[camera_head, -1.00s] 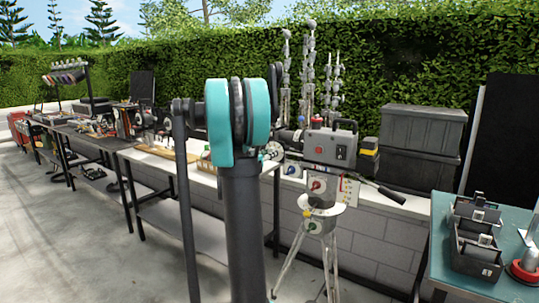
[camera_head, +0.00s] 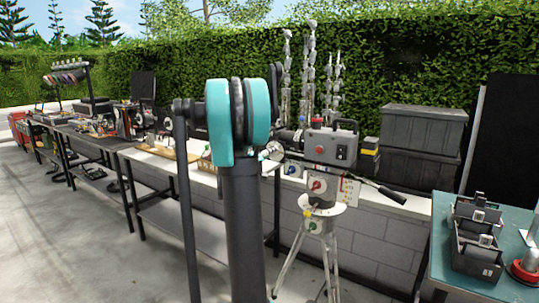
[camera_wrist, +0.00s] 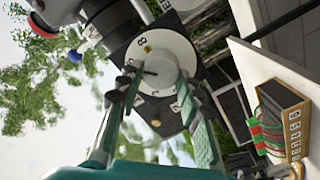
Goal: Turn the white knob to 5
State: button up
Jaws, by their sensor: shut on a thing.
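In the wrist view the white knob (camera_wrist: 160,66) sits at the middle of a round white dial on a dark square plate. A short dark mark on the knob points towards the left of the picture. The dial's digits are tilted and mostly too small to read for sure. My gripper (camera_wrist: 157,84) has one finger on each side of the knob and is shut on it. In the head view the gripper and knob are mostly hidden behind my teal and grey arm.
Red (camera_wrist: 42,26) and blue (camera_wrist: 74,55) knobs show near the dial. A wooden box (camera_wrist: 285,115) lies at right in the wrist view. A teal table (camera_head: 450,270) stands front right.

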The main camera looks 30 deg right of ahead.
dwell(0.4)
jog(key=o, duration=1.2)
jog(key=shift+c, duration=0.2)
jog(key=shift+a, duration=0.1)
jog(key=v, duration=1.1)
jog(key=shift+s+a, duration=0.15)
jog(key=shift+a, duration=0.25)
jog(key=s+a+f+n+g+y, duration=0.1)
jog(key=s+a+f+n+y, duration=0.1)
jog(key=s+a+f+y, duration=0.6)
jog(key=s+a+f+n+g+y, duration=0.1)
jog(key=s+a+f+y, duration=0.7)
jog(key=s+a+f, duration=0.8)
jog(key=a+f+n, duration=0.1)
jog(key=a+f, duration=0.2)
jog(key=a, duration=0.3)
jog(key=shift+a+f+n+g+y, duration=0.25)
jog(key=shift+a+n+g+y, duration=0.05)
jog(key=shift+a+g, duration=0.1)
